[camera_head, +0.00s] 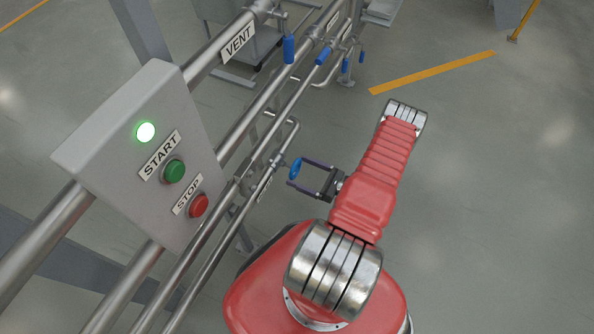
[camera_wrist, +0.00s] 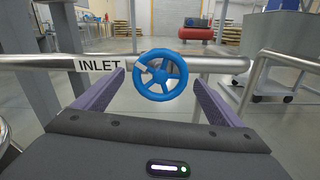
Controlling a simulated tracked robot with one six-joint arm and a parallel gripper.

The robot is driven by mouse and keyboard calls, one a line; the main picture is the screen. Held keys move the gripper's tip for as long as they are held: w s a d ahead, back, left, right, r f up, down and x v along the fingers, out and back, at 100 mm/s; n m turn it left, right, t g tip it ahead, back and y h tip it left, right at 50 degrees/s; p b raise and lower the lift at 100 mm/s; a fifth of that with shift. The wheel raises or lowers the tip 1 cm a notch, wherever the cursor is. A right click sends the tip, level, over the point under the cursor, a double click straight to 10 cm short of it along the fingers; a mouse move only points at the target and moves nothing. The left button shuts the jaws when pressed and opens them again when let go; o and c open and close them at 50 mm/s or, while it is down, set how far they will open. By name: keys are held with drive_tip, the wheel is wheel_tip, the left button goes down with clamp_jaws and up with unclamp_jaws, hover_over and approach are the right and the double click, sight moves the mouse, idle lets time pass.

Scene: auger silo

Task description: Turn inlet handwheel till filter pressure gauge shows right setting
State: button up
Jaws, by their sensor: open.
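The blue inlet handwheel (camera_wrist: 160,75) is on a horizontal steel pipe marked INLET (camera_wrist: 98,65) in the wrist view. It has several spokes, one of them with a white mark. My gripper (camera_wrist: 160,88) is open, with one finger to the left and one to the right of the wheel, apart from it. In the head view my gripper (camera_head: 307,180) points left at the handwheel (camera_head: 295,169), close to the fingertips. I see no filter pressure gauge in either view.
A grey control box (camera_head: 140,150) with a lit green lamp, START and STOP buttons stands at the left. Pipes with blue valve handles (camera_head: 289,49) run past it, one labelled VENT (camera_head: 238,42). Open floor (camera_head: 490,200) lies at the right.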

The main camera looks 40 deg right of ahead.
drive_tip(key=shift+x, duration=1)
drive_tip(key=shift+c, duration=0.2)
drive_tip(key=c, duration=1)
drive_tip(key=shift+n, duration=0.4)
drive_tip(key=o, duration=1)
drive_tip(key=shift+o, duration=0.2)
drive_tip(key=shift+s+d, duration=0.1)
drive_tip(key=v, duration=1.3)
drive_tip(key=shift+s, duration=0.35)
